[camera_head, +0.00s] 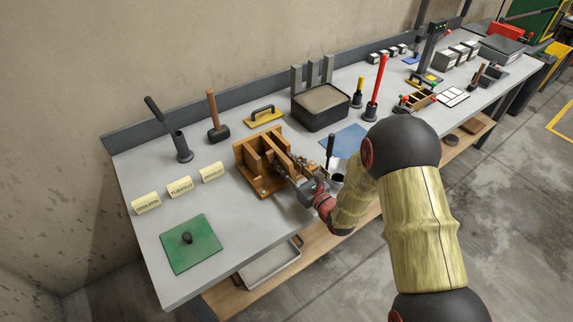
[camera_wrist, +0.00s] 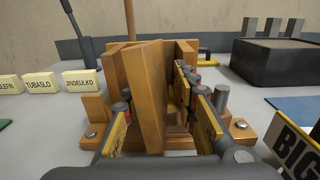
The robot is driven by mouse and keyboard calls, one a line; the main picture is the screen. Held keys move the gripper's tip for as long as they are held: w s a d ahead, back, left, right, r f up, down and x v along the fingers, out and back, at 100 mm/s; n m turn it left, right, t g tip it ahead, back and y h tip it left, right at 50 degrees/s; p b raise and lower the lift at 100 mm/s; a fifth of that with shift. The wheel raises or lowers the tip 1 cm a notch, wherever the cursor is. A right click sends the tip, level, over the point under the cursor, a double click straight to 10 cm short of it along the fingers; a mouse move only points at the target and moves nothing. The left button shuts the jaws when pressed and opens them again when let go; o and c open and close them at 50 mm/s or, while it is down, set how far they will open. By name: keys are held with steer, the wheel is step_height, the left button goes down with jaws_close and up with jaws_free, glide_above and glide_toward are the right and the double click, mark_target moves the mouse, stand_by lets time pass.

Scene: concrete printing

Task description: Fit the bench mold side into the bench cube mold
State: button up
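The bench cube mold (camera_head: 250,177) is a wooden-brown block with upright walls and a base plate, standing on the grey bench; it fills the middle of the wrist view (camera_wrist: 183,48). A tall brown panel, seemingly the mold side (camera_wrist: 148,90), stands at the mold's near side, slightly tilted in the picture. My gripper (camera_head: 305,182) is at the mold's right front. In the wrist view my gripper (camera_wrist: 160,122) has its yellow-padded fingers apart, either side of the panel. A gap shows at the right finger; I cannot tell whether the left finger touches. The panel's lower end is partly hidden.
Name cards (camera_head: 179,187) and a green plate (camera_head: 190,243) lie to the left. A black tray (camera_head: 321,106) and blue sheet (camera_head: 346,141) are to the right. A dark rod tool (camera_head: 330,150) stands close to my gripper.

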steer(key=shift+r, duration=0.1)
steer(key=shift+r+p, duration=0.3)
steer(key=p+v, duration=0.2)
steer(key=v, duration=1)
steer(key=shift+r, duration=0.1)
steer(key=s+a+r+n+g+y, duration=0.6)
steer(key=s+a+r+n+g, duration=0.4)
steer(key=r+n, duration=0.25)
steer(key=s+r+n+g+h, duration=0.2)
steer(key=s+n+g+h, duration=0.4)
steer(key=s, duration=0.6)
steer(key=s+d+r+n+t+h, duration=0.2)
steer(key=d+n+h, duration=0.3)
steer(key=d, duration=0.5)
steer(key=s+d+r+n+t+h, duration=0.3)
steer(key=d+r+n+t+h, duration=0.1)
steer(key=d, duration=0.7)
steer(key=shift+r+n+t+h, duration=0.4)
steer(key=shift+n+h, duration=0.3)
steer(key=shift+n, duration=0.05)
